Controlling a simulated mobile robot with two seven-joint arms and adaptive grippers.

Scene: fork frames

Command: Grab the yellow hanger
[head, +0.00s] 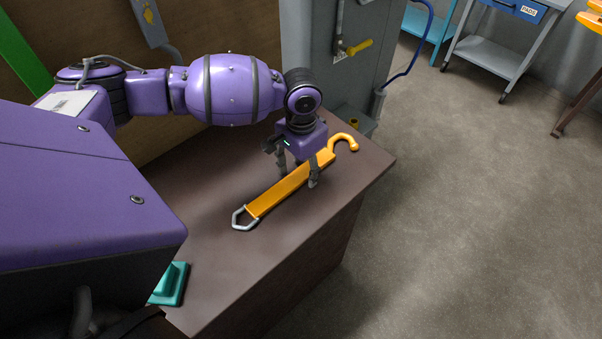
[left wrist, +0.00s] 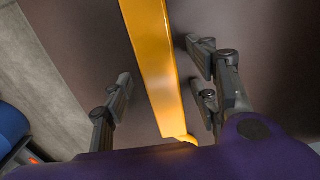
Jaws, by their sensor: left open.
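The yellow hanger (head: 276,194) lies on the brown table top (head: 215,190). It is a long flat bar with a hook at its far right end and a grey metal loop at its near left end. My left gripper (head: 299,177) points down over the bar, towards the hook end. In the left wrist view the hanger (left wrist: 154,60) runs between the spread fingers of the left gripper (left wrist: 163,85), with gaps on both sides. The left gripper is open and holds nothing. My right gripper is not in view.
A teal object (head: 170,284) sits at the table's near left edge. A grey cabinet (head: 335,60) with a yellow-handled lever stands behind the table. A grey cart (head: 490,55) is at the back right.

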